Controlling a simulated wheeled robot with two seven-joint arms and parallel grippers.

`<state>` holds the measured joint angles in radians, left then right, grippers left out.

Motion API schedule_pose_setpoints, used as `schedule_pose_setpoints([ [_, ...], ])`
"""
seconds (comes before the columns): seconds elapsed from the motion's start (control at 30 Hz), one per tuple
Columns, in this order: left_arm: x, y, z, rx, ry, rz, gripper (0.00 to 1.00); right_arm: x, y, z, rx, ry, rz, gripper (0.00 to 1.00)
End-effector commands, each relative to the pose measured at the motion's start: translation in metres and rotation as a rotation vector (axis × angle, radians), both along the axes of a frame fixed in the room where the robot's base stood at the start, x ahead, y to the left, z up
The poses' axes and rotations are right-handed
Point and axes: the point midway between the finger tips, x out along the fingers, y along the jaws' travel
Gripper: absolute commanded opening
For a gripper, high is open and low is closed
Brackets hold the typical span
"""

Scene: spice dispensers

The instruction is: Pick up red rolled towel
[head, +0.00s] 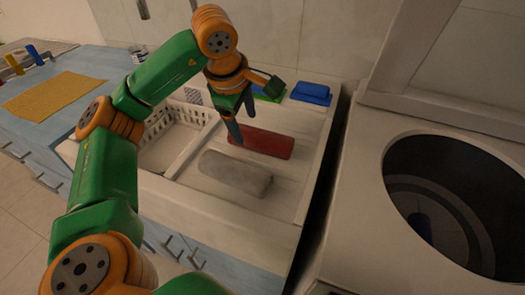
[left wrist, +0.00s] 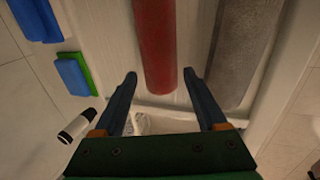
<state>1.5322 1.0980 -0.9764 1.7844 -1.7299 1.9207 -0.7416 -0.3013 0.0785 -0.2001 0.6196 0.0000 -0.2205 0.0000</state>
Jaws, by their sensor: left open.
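The red rolled towel (head: 262,142) lies in the white tray-like top (head: 206,228), behind a grey rolled towel (head: 235,172). My left gripper (head: 241,124) is above the left end of the red towel, with its fingers pointing down. In the left wrist view the red towel (left wrist: 154,45) runs down from the top edge, and its near end lies between the open fingers of my left gripper (left wrist: 160,84). The fingers stand apart with nothing held. I cannot tell from these views how high they are above the towel. My right gripper is not in view.
The grey towel (left wrist: 243,50) lies parallel to the red one. A white basket (head: 168,122) is at the left. An open washing machine (head: 385,215) stands at the right.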

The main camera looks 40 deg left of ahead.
Motion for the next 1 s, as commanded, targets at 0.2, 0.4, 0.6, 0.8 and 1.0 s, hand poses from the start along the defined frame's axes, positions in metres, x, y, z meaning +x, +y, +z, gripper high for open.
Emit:
schedule_pose_setpoints([
  [0.2,0.012,0.006,-0.035,0.001,0.007,0.001,0.74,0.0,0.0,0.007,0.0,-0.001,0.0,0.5],
  [0.4,0.019,0.007,-0.054,0.001,0.001,0.0,0.74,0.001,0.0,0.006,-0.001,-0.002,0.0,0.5],
  [0.6,0.019,0.007,-0.054,0.0,0.001,0.0,0.61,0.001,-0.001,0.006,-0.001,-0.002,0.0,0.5],
  [0.8,0.019,0.007,-0.054,0.0,0.001,-0.001,0.07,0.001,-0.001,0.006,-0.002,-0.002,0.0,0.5],
  [1.0,0.019,0.006,-0.054,0.0,0.0,-0.001,0.03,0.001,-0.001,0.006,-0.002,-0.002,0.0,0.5],
])
